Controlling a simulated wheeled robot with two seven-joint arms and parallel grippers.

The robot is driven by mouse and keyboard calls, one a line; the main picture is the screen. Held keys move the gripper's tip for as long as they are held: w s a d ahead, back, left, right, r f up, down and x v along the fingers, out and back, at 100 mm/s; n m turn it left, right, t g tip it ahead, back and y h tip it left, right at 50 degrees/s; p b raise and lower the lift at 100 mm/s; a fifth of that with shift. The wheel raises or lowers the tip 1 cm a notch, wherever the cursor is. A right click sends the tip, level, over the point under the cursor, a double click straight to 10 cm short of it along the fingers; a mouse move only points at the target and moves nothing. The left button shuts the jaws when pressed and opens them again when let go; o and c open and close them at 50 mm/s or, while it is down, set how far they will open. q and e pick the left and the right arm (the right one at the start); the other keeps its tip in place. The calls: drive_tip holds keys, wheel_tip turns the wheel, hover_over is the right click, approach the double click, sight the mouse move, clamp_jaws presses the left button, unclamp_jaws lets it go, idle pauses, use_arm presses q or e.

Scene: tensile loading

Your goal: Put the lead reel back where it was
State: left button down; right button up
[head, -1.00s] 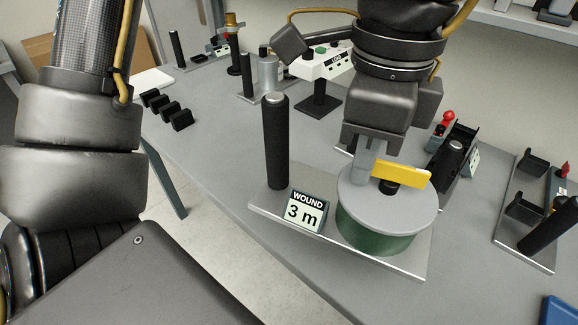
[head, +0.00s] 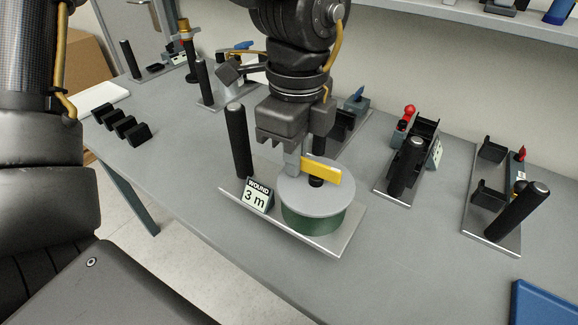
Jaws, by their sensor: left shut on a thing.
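The lead reel (head: 312,218) has a green drum under a round grey top disc, with a dark hub and a yellow bar (head: 321,174) on top. It sits upright on a metal base plate (head: 342,238). A small sign reading "3 m" (head: 257,195) and a tall black post (head: 238,142) stand on the same plate, left of the reel. My left gripper (head: 300,163) points down over the disc and is shut at the left end of the yellow bar; the exact contact is partly hidden. My right gripper is not in view.
Right of the reel, plates with black posts and holders (head: 405,165) (head: 494,195) stand on the grey table. Several black blocks (head: 123,122) lie at the left. A blue tray (head: 543,303) is at the lower right. Bare table lies right of the reel.

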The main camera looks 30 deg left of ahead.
use_arm(q)
drive_tip(key=shift+w+a+f, duration=0.35)
drive_tip(key=shift+w+f, duration=0.1)
drive_tip(key=shift+f, duration=0.25)
drive_tip(key=shift+w+a+f, duration=0.35)
drive_tip(key=shift+w+f, duration=0.1)
drive_tip(key=shift+f, duration=0.3)
drive_tip(key=shift+w+a+f, duration=0.35)
drive_tip(key=shift+w+f, duration=0.1)
drive_tip(key=shift+f, duration=1.65)
drive_tip(key=shift+f, duration=0.15)
drive_tip(key=c, duration=1.6)
unclamp_jaws()
